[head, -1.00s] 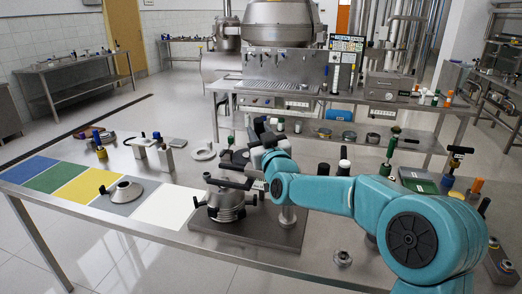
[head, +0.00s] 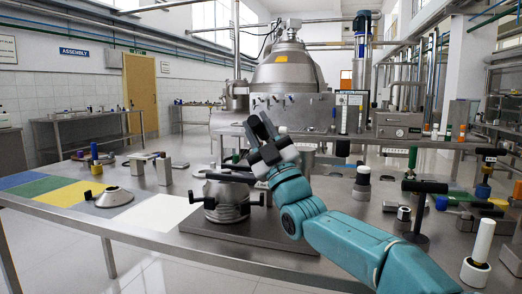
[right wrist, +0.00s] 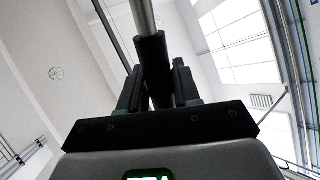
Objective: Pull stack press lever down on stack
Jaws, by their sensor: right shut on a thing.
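The stack of metal discs (head: 226,203) stands on a grey base plate (head: 262,238) at the middle of the bench. A black bar (head: 230,177) lies across its top, and dark knobs stick out at its sides. My right gripper (head: 262,127) is just above and right of the stack, fingers pointing up. In the right wrist view its fingers (right wrist: 158,85) are shut around a black grip (right wrist: 152,52) on a steel rod (right wrist: 143,15), which looks like the press lever. The lever's joint is hidden behind my arm in the head view. My left gripper is not in view.
Blue, green, yellow, grey and white mats lie on the left; a metal cone (head: 114,196) sits on the grey one. A white-handled tool (head: 480,245), a black T-handle tool (head: 421,205) and a white-topped post (head: 362,180) stand on the right.

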